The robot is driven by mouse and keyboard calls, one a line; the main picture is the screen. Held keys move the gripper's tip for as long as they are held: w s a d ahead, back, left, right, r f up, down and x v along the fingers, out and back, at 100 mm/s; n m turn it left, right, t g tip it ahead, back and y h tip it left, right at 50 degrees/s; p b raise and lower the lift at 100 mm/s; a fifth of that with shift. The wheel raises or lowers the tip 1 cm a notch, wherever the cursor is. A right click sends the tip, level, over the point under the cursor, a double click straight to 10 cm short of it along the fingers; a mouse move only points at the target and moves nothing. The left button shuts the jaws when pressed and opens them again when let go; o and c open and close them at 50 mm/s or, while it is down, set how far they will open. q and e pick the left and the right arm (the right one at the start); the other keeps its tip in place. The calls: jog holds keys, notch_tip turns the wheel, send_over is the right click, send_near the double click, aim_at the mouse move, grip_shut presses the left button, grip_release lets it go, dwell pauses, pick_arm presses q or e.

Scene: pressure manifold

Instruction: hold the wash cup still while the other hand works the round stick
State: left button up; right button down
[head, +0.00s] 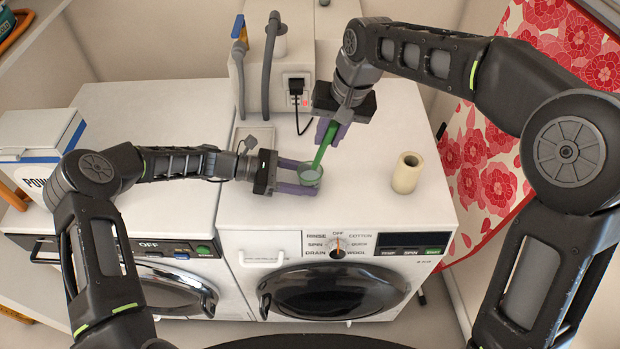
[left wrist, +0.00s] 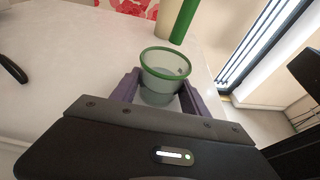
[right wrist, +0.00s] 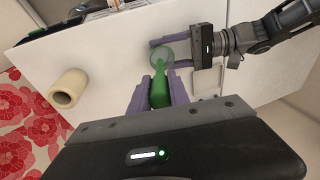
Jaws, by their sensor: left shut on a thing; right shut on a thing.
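The wash cup (head: 309,174) is a small clear cup with a green rim, upright over the right washer's top near its front; it also shows in the left wrist view (left wrist: 160,82). My left gripper (head: 304,178) is shut on it, one finger on each side. My right gripper (head: 330,130) is shut on the green round stick (head: 322,148), which slants down toward the cup. In the left wrist view the stick (left wrist: 184,20) ends just above the cup's far rim, and none of it shows inside. In the right wrist view its tip overlaps the cup (right wrist: 165,53).
A cream cylinder (head: 407,173) stands to the right on the right washer (head: 375,215). A shallow tray (head: 252,136) lies behind my left gripper. Hoses and a plug with a cord (head: 296,88) are at the back. A powder box (head: 36,145) is at far left.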

jog(key=shift+w+a+v, duration=0.1)
jog(key=shift+a+v, duration=0.1)
jog(key=shift+v, duration=0.65)
jog(key=shift+w+a+v, duration=0.1)
jog(key=shift+a+v, duration=0.05)
jog(key=shift+v, duration=0.75)
jog(key=shift+r, duration=0.1)
pick_arm(q)
jog(key=o, duration=1.1)
jog(key=shift+c, duration=0.2)
jog(key=shift+a, duration=0.15)
jog(key=v, duration=1.2)
jog(key=shift+s, duration=0.1)
pick_arm(e)
jog(key=shift+s, duration=0.1)
